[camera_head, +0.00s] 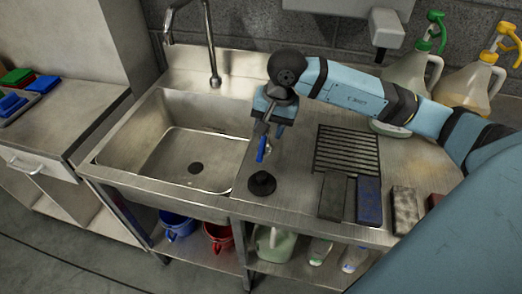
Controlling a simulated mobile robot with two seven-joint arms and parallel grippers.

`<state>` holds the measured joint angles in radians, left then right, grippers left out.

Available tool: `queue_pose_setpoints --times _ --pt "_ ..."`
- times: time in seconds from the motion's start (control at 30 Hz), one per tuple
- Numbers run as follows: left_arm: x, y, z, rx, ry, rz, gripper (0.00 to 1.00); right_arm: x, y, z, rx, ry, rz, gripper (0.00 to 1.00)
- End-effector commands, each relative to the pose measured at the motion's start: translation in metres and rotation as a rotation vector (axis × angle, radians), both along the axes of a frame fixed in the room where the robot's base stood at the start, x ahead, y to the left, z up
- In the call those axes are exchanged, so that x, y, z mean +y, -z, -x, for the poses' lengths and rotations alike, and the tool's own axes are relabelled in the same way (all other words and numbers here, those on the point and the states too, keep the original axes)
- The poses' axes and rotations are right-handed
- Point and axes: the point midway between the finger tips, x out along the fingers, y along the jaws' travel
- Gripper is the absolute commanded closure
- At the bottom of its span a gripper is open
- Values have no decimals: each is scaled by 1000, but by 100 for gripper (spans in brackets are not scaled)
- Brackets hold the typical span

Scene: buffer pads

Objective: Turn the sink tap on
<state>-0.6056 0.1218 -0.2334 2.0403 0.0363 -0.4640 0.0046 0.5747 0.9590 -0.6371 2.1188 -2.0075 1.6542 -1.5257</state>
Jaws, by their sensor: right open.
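The metal sink tap (210,50) rises from the back rim of the sink, its curved spout reaching left and its top cut off by the upper picture edge. I cannot make out its handle clearly. The steel sink basin (165,165) lies below it and looks empty, with a dark drain. My right gripper (263,143) points down over the counter just right of the basin, apart from the tap. It is open, and I see nothing held. A blue piece shows at its fingertips; I cannot tell whether it is part of the gripper. My left gripper is not in view.
A black round plug-like object (262,183) lies on the counter below my right gripper. Dark pads (369,200) and a slotted drain (346,150) are to the right. Buckets (178,226) sit on the lower shelf.

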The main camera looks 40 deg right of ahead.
Motion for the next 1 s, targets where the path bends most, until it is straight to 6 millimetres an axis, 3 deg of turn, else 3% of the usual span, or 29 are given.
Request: queue_pose_setpoints --times 0.2,0.4,0.83,1.0 --pt "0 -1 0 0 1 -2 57 7 47 -6 5 1 -2 57" --pt "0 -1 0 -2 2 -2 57 11 74 -10 3 1 -3 57" --pt "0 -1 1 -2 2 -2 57 12 85 -12 2 1 -2 57" --pt "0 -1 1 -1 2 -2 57 12 84 -12 1 1 -2 94"
